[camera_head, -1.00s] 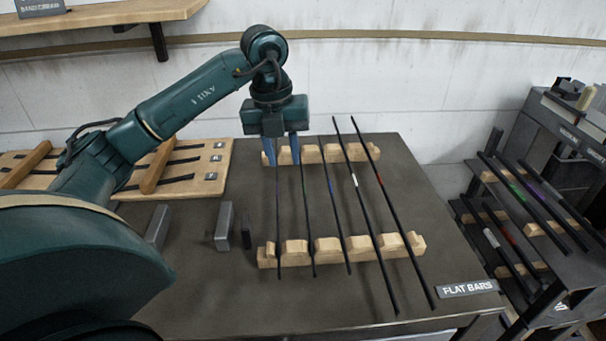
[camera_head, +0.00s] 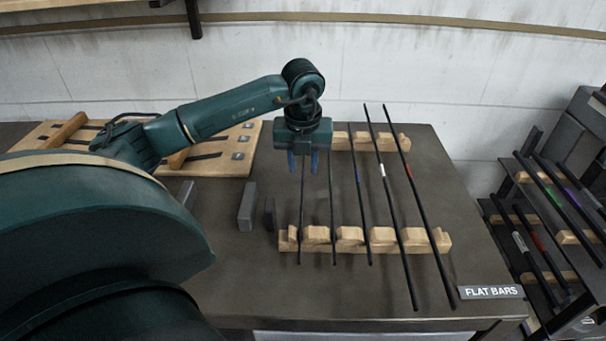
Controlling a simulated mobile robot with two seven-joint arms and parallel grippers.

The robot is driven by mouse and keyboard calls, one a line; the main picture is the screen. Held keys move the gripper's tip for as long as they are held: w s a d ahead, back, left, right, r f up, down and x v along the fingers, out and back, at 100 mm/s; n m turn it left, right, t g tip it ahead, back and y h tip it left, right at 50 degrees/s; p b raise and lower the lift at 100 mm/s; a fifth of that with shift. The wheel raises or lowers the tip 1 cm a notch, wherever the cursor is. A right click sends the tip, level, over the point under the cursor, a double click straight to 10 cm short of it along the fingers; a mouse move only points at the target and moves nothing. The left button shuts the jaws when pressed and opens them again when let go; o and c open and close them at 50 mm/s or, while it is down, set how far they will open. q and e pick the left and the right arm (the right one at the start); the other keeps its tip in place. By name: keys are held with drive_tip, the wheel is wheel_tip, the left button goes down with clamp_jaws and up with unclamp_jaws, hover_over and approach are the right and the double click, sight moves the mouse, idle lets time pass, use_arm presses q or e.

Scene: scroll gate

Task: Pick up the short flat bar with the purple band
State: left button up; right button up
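Several thin black flat bars lie across two notched wooden rests on the table. The third bar from the left (camera_head: 365,213), one of the shorter ones, has a small bluish-purple band. The leftmost short bar (camera_head: 300,225) passes under my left gripper, and I can see no band on its visible part. My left gripper (camera_head: 303,163) points down with its two blue fingers apart, near the far end of the leftmost bar. Whether the fingers are level with that bar or above it, I cannot tell. My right gripper is not in view.
Two longer bars with white (camera_head: 397,215) and red (camera_head: 425,215) bands lie at the right. The near wooden rest (camera_head: 290,242) and a "FLAT BARS" sign (camera_head: 491,292) are on the table. Grey blocks (camera_head: 247,207) stand left. A side rack (camera_head: 508,172) holds more banded bars.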

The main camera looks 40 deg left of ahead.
use_arm(q)
drive_tip(key=shift+w+a+f, duration=0.1)
drive_tip(key=shift+f, duration=0.8)
drive_tip(key=shift+c, duration=0.2)
clamp_jaws()
